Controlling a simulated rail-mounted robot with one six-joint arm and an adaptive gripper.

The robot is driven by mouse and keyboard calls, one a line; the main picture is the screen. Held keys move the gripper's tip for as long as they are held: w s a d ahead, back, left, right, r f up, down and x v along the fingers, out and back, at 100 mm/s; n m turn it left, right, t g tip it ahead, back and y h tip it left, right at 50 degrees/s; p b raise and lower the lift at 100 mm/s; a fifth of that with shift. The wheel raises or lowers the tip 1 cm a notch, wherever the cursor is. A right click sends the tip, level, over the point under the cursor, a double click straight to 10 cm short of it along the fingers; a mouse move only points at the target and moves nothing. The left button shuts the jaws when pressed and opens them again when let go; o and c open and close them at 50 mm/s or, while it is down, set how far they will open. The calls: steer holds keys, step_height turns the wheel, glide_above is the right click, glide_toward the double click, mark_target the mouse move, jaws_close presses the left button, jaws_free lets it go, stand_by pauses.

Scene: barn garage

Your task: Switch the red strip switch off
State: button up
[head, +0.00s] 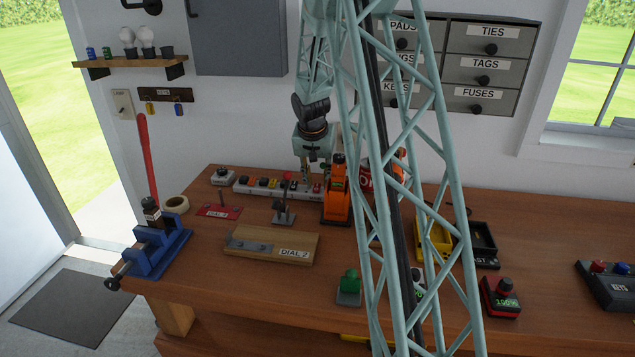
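A long white strip (266,189) with several coloured switches lies along the back of the workbench. Red shows at more than one place on it, and I cannot tell which is the red switch or how it is set. My gripper (317,178) points down over the right part of the strip, close to it. Its fingers are small and partly blend with the things behind. I cannot tell whether they are open or shut, or whether they touch a switch. The strip's right end is hidden behind an orange tool.
The orange tool (336,200) stands just in front of my gripper. A small lever stand (283,214), a red plate (219,212) and a wooden DIAL 2 board (271,245) lie in front of the strip. A blue vise (158,245) is at the left edge.

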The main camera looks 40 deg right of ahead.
steer(key=shift+a+r, duration=0.1)
steer(key=shift+r, duration=0.05)
steer(key=v, duration=1.1)
steer(key=shift+r, duration=0.35)
stand_by(0.6)
steer(key=shift+a, duration=0.1)
